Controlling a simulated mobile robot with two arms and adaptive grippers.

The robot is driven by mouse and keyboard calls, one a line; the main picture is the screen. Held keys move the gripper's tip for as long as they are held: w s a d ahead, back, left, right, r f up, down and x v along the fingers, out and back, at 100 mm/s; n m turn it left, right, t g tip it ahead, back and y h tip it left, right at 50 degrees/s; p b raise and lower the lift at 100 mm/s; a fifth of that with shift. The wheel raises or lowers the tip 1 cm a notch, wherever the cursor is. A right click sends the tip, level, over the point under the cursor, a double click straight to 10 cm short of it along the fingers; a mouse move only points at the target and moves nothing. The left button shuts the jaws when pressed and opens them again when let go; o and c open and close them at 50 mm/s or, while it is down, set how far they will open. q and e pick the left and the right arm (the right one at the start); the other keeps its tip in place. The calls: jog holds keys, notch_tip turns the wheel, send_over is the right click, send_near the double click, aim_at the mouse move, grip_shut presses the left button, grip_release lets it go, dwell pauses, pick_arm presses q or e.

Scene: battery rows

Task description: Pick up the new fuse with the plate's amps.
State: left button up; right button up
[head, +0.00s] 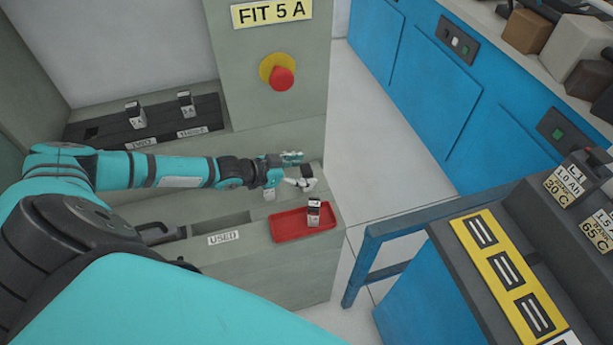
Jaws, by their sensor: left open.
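A yellow plate (267,12) reads "FIT 5 A" on the grey cabinet. Two pale fuses with dark tops stand in the dark rack at the left: a left one (136,115) and a right one (186,104). The right one's marking looks like "5 A"; the left one's is too small to read surely. Another fuse (314,211) stands upright in the red tray (290,236). My left gripper (300,170) is open just behind that tray. A small pale piece (307,171) shows by its fingers; I cannot tell if it is a fuse. My right gripper is out of view.
A red button (281,78) sits on a yellow disc below the plate. A slot marked "USED" (224,238) lies left of the tray. Blue cabinets (465,110) stand at the right. A blue-framed bench with a yellow battery strip (505,270) is at the lower right.

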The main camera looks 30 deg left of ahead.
pick_arm(q)
jog(key=shift+w+d+f, duration=0.2)
jog(key=shift+w+f, duration=0.05)
jog(key=shift+w, duration=0.1)
jog(key=shift+s, duration=0.1)
jog(key=shift+c, duration=0.3)
jog(key=c, duration=1.2)
jog(key=shift+c, duration=0.5)
jog(key=shift+r, duration=0.15)
